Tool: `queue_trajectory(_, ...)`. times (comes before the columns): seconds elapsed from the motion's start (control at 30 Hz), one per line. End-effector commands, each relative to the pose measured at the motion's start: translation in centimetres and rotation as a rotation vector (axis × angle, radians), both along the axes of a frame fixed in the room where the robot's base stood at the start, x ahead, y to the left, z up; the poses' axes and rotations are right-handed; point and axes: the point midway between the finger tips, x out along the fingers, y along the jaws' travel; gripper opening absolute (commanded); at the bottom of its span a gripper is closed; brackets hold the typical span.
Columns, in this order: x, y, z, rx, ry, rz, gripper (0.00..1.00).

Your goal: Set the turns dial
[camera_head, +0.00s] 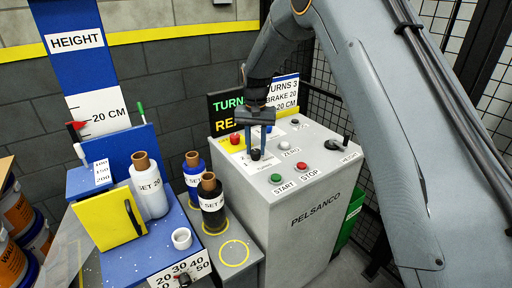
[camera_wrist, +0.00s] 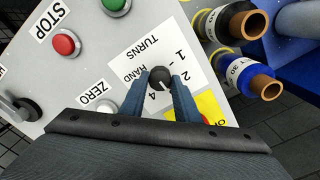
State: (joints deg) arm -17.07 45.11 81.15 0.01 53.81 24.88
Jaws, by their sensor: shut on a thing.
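The turns dial is a small black knob (camera_wrist: 159,77) on a white label plate of the grey control console (camera_head: 320,205). The plate reads TURNS and HAND with the numbers 1, 2 and 4 showing. In the wrist view the two blue fingers of my gripper (camera_wrist: 162,85) are shut on the knob, one on each side. A small pale mark shows on the knob's lower side; its exact setting is hard to read. In the head view my gripper (camera_head: 258,143) points down over the dial. A sign (camera_head: 283,92) behind reads TURNS 3, BRAKE 20, 20 CM.
A dark screen (camera_head: 228,108) is partly hidden behind my arm.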

Motion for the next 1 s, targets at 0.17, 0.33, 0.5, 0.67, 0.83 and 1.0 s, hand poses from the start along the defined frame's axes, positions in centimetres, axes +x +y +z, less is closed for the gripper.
queue_trajectory(0.17,0.2,0.04,0.22,0.001,-0.006,-0.042,0.06)
queue_trajectory(0.33,0.21,0.04,0.24,0.002,-0.006,-0.055,0.06)
queue_trajectory(0.5,0.23,0.05,0.25,0.002,-0.007,-0.056,0.06)
queue_trajectory(0.67,0.25,0.05,0.26,0.002,-0.007,-0.055,0.3)
queue_trajectory(0.83,0.16,0.04,0.17,0.001,-0.005,-0.055,0.47)
queue_trajectory(1.0,0.1,0.05,0.11,0.001,-0.003,-0.055,0.47)
